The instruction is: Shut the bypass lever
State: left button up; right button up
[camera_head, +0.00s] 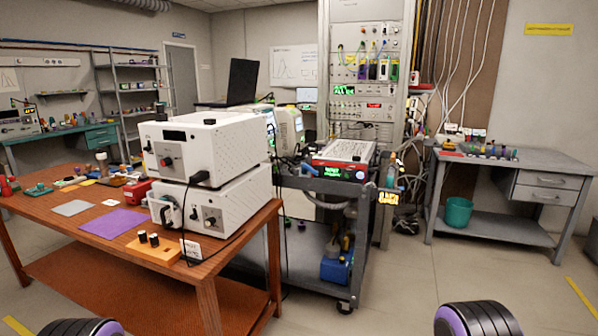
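Two white instrument boxes are stacked on the wooden table. The upper white box (225,147) has a dark display and a red-centred knob (167,161) on its front. The lower white box (237,203) has a black curved handle (168,214) on its front left and a dark round knob (212,217) on a plate to the right. No part is clearly labelled as the bypass lever; the black handle is lever-shaped, but I cannot tell whether it is the one or its position. Neither gripper is in view; only rounded black and purple parts of my arms show at the bottom edge.
The wooden table (60,228) bears a purple mat (114,223), a grey mat (73,208) and small items. A grey cart (330,186) with a red-fronted device (341,170) stands right of it. A grey workbench (510,170) is at far right. The floor at front right is clear.

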aim_at(305, 166)
jog(key=u, duration=0.6)
jog(key=i, duration=0.75)
jog(key=u, duration=0.4)
jog(key=i, duration=1.15)
jog(key=z, duration=0.45)
